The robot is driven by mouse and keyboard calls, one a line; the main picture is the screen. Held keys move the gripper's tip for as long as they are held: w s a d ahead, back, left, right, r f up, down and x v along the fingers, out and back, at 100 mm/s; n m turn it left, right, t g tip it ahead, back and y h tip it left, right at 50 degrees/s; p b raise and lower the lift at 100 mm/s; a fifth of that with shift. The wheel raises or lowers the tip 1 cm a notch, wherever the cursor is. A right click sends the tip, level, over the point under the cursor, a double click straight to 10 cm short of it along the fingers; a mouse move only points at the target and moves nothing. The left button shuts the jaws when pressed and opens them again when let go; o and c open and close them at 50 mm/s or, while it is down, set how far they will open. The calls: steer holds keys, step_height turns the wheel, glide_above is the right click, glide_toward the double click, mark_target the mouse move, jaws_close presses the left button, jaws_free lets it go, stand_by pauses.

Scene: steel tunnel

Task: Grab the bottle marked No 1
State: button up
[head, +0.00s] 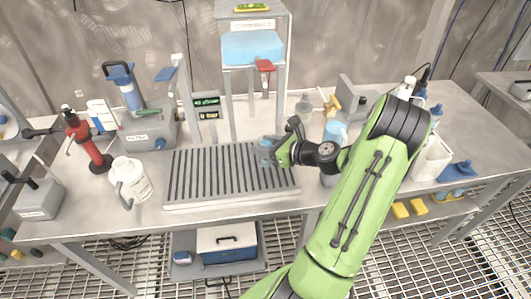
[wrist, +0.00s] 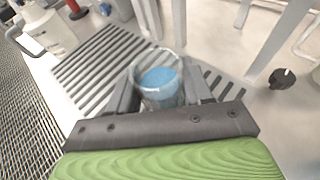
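My gripper (head: 268,155) is over the right part of the slatted grey tray (head: 220,180). In the wrist view its two dark fingers (wrist: 160,92) close on both sides of a clear round vessel (wrist: 160,75) with blue inside. I cannot tell whether the vessel rests on the slats or hangs just above them. No "No 1" mark is readable on it or on any other bottle. A white handled jug (head: 130,182) stands left of the tray; its label is too small to read. White-capped bottles (head: 405,88) stand at the right, partly behind my green arm.
A dispenser stand with a blue tank (head: 252,47) and red valve (head: 265,66) rises behind the tray. A red tool (head: 88,145) and a blue-topped pump unit (head: 140,120) stand at the left. The bench front by the tray is mostly clear.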

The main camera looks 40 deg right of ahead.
steer(key=c, duration=0.5)
steer(key=shift+o, duration=0.2)
step_height(320, 180, up, 10)
steer(key=p, duration=0.4)
